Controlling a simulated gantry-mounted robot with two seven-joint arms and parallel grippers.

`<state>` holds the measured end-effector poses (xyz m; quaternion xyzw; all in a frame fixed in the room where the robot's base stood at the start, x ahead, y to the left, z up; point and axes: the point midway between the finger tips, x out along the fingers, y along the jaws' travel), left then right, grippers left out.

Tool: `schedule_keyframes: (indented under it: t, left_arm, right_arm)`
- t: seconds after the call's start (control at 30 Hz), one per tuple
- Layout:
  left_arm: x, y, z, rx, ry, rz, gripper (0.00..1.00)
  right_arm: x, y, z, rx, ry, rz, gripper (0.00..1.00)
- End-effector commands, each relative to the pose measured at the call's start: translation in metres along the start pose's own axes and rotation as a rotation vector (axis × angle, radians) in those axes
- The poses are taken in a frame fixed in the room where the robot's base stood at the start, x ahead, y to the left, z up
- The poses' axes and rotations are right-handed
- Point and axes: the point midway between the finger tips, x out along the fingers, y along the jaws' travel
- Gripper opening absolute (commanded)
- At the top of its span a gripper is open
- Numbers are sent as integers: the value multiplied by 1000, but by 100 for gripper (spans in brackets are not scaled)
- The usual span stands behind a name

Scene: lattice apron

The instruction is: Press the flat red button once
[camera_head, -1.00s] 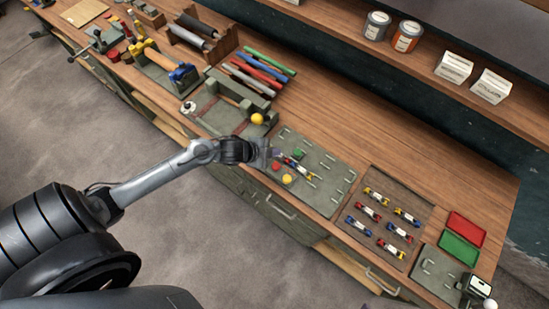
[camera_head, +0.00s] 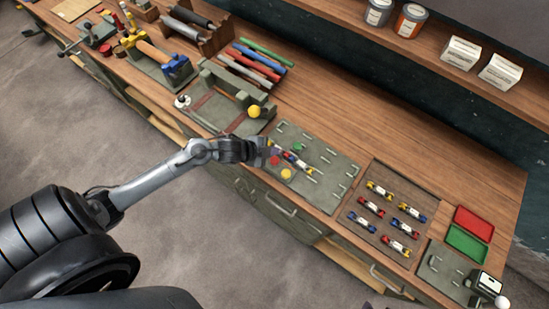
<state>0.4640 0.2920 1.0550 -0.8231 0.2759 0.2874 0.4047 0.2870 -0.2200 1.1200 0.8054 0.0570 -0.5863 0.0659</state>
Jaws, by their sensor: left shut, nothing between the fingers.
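The flat red button (camera_head: 275,161) is a small round disc on a grey-green panel (camera_head: 330,172) at the middle of the workbench. A yellow button (camera_head: 286,174) sits to its lower right and a green one (camera_head: 299,147) to its upper right. My left gripper (camera_head: 266,149) is shut and empty, its tip just to the upper left of the red button. I cannot tell its height above the panel. My right gripper is not in view.
A green fixture with a yellow ball (camera_head: 254,111) stands close behind the gripper. Red (camera_head: 474,223) and green (camera_head: 469,244) trays lie far right. The bench behind the panel is clear.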

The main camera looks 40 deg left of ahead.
Motion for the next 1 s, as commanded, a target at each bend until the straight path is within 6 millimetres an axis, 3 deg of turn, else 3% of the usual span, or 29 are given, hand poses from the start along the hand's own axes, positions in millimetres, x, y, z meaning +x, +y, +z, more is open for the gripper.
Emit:
schedule_keyframes:
  t: [0.03, 0.1, 0.3, 1.0]
  left_arm:
    - [9, 7, 7, -1, 0, 0, 0]
    - [15, 11, 11, -1, 0, 0, 0]
    - [26, 19, 19, 0, -1, 1, 0]
    - [30, 22, 22, 0, 0, 0, 0]
  right_arm:
    - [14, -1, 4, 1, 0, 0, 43]
    - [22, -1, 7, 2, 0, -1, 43]
    - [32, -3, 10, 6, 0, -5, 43]
    - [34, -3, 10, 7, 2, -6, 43]
